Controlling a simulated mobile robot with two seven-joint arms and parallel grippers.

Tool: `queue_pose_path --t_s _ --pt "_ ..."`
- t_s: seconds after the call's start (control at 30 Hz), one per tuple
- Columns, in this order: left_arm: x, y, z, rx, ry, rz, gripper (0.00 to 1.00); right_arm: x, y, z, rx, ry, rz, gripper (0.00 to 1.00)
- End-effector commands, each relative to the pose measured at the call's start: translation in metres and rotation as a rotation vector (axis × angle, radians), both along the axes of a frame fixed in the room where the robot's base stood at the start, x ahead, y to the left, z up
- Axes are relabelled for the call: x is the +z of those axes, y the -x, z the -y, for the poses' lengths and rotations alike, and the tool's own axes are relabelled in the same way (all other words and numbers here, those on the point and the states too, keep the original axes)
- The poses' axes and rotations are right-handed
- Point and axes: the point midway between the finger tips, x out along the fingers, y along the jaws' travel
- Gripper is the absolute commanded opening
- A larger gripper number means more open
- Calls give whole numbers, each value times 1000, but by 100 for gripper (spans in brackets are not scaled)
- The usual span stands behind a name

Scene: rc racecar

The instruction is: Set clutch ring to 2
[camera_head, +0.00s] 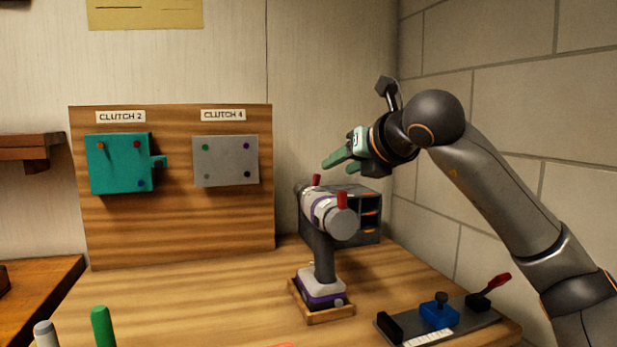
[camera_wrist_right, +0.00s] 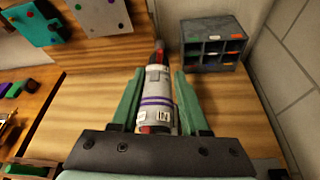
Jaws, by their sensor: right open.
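A grey and purple drill (camera_head: 325,222) stands upright in a small wooden holder (camera_head: 330,317), with red tabs at both ends of its upper body. Its light barrel with purple bands also shows in the right wrist view (camera_wrist_right: 157,85). I cannot tell for certain which band is the clutch ring, nor read its setting. My right gripper (camera_head: 339,163) is open, just above and behind the drill in the head view. In the wrist view its two green fingers (camera_wrist_right: 158,71) lie on either side of the barrel, with no clear contact. My left gripper is not in view.
A board at the back carries a teal plate (camera_head: 120,165) under "CLUTCH 2" and a grey plate (camera_head: 225,162) under "CLUTCH 4". A grey compartment box (camera_head: 367,230) stands behind the drill. A dark fixture with a blue block (camera_head: 439,312) lies front right.

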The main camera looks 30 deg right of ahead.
Motion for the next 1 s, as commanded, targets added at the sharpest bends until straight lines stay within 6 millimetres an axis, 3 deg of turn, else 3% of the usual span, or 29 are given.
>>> queue_pose_path --t_s 0.17,0.6,0.8,1.0 --pt "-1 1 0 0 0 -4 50 -9 -19 2 0 -2 -6 45" --pt "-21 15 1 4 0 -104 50 -40 -97 13 1 -1 -5 45" --pt "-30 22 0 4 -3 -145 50 -46 -111 16 1 1 -3 45" --pt "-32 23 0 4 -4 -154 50 -47 -114 16 1 0 -2 45"
